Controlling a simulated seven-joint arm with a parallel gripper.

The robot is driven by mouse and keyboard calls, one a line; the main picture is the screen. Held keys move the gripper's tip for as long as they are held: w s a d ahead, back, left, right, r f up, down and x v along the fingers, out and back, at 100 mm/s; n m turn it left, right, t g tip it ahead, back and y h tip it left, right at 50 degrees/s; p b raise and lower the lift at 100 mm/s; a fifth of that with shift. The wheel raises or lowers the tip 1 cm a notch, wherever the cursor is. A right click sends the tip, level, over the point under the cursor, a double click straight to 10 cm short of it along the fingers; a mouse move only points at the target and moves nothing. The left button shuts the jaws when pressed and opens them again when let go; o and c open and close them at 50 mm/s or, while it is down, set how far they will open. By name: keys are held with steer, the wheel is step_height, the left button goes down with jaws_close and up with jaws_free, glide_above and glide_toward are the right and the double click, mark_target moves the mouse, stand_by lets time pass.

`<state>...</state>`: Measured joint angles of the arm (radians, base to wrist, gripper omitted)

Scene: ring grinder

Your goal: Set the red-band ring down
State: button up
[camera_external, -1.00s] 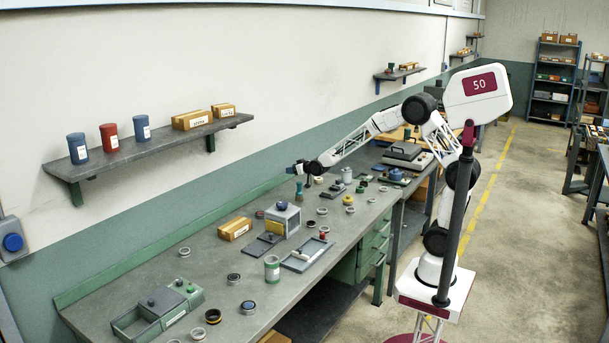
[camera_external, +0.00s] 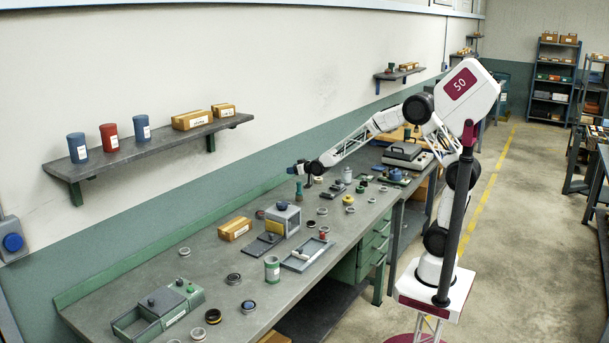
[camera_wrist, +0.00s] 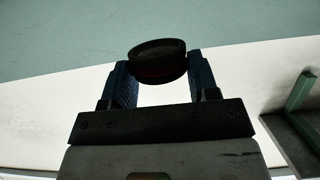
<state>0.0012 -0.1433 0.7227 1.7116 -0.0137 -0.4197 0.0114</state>
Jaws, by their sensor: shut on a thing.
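A dark ring with a faint reddish band (camera_wrist: 157,60) sits between the two blue fingertips of my gripper (camera_wrist: 158,66) in the wrist view. It looks almost black in the shade, and the fingers press on it from both sides. In the outside view my gripper (camera_external: 292,169) is above the workbench (camera_external: 215,262), near its wall side, pointing left towards the wall. The ring is too small to make out there. A green-blue upright piece (camera_external: 299,190) stands just below the gripper.
Several loose rings lie about the bench, such as a dark one (camera_external: 213,316) at the front. A grey box with a yellow front (camera_external: 283,221), a shallow tray (camera_external: 306,254), a cardboard box (camera_external: 235,228) and a green unit (camera_external: 160,307) also stand there. Bare bench lies left of the cardboard box.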

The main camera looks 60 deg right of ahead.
steer(key=s+r+n+y, duration=0.1)
steer(key=s+n+y, duration=0.1)
steer(key=s, duration=1.1)
steer(key=s+a+f+n+g+y, duration=0.1)
steer(key=s+a+f+n+y, duration=0.1)
steer(key=s, duration=1.2)
steer(key=s+a+f+n+g+y, duration=0.1)
steer(key=s+a+f, duration=0.4)
steer(key=s, duration=0.9)
steer(key=s+a+f+n+g+y, duration=0.2)
steer(key=s+f, duration=0.5)
steer(key=s, duration=0.8)
steer(key=a+n+y, duration=0.1)
steer(key=n+y, duration=0.1)
steer(key=y, duration=0.1)
steer(key=shift+a, duration=0.15)
steer(key=shift+w+a, duration=0.1)
steer(key=shift+w, duration=0.15)
glide_above(345, 234)
steer(key=s, duration=0.2)
steer(key=shift+w+d+f, duration=0.1)
steer(key=shift+d+f, duration=0.35)
steer(key=shift+f, duration=0.2)
steer(key=shift+w, duration=0.1)
